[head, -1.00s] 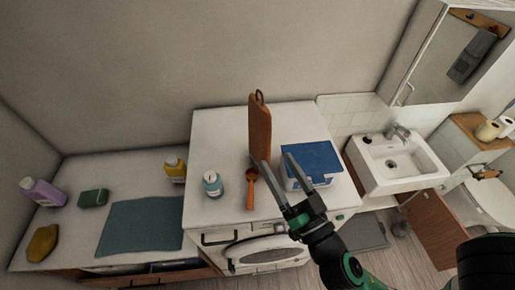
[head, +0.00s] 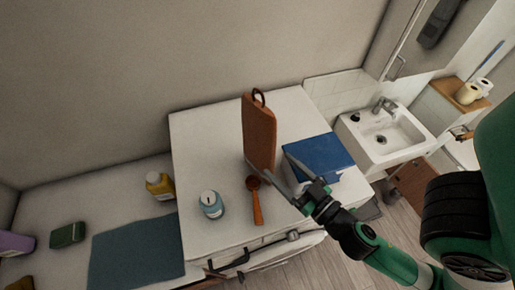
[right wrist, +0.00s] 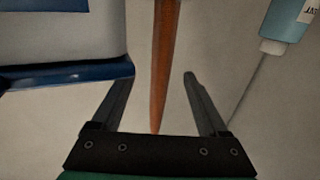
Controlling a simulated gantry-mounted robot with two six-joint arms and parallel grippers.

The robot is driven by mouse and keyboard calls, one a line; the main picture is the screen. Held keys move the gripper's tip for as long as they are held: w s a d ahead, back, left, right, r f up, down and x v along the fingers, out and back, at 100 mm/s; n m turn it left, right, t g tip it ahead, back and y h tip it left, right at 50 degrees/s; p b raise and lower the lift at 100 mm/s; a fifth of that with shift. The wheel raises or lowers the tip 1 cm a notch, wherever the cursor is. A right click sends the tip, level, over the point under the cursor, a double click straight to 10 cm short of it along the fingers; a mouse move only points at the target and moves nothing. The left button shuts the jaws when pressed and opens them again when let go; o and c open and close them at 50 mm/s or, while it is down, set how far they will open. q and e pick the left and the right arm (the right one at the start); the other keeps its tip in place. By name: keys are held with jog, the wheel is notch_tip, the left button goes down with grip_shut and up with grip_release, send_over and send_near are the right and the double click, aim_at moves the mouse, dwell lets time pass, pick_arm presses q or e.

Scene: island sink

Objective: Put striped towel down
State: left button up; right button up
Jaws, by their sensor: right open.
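No towel with clear stripes shows. A plain blue-grey cloth (head: 137,252) lies flat on the left counter in the head view. A dark grey towel (head: 437,22) hangs at the top right. My right gripper (head: 279,164) is open, over the white washer top between an upright orange-brown board (head: 259,130) and a blue-lidded box (head: 318,155). In the right wrist view, a long orange-brown piece (right wrist: 164,60) lies in line with the gap between the open fingers (right wrist: 155,82); I cannot tell whether it is the board. My left gripper is not in view.
A light-blue bottle (head: 211,206) and an orange spoon (head: 256,203) are on the washer top (head: 205,145). A sink (head: 385,135) is at the right.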

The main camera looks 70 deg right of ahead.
aim_at(274, 161)
jog(key=shift+b+x, duration=0.45)
jog(key=shift+x, duration=1.65)
jog(key=shift+w+d+r+p, duration=0.1)
jog(key=shift+w+r+p, duration=0.1)
jog(key=shift+p, duration=0.15)
jog(key=p+x, duration=0.1)
jog(key=x, duration=0.1)
jog(key=p+x, duration=0.1)
jog(key=x, duration=0.1)
jog(key=shift+r, duration=0.4)
jog(key=shift+w+d+f, duration=0.15)
jog(key=shift+w+f, duration=0.05)
jog(key=shift+w, duration=0.15)
grip_shut()
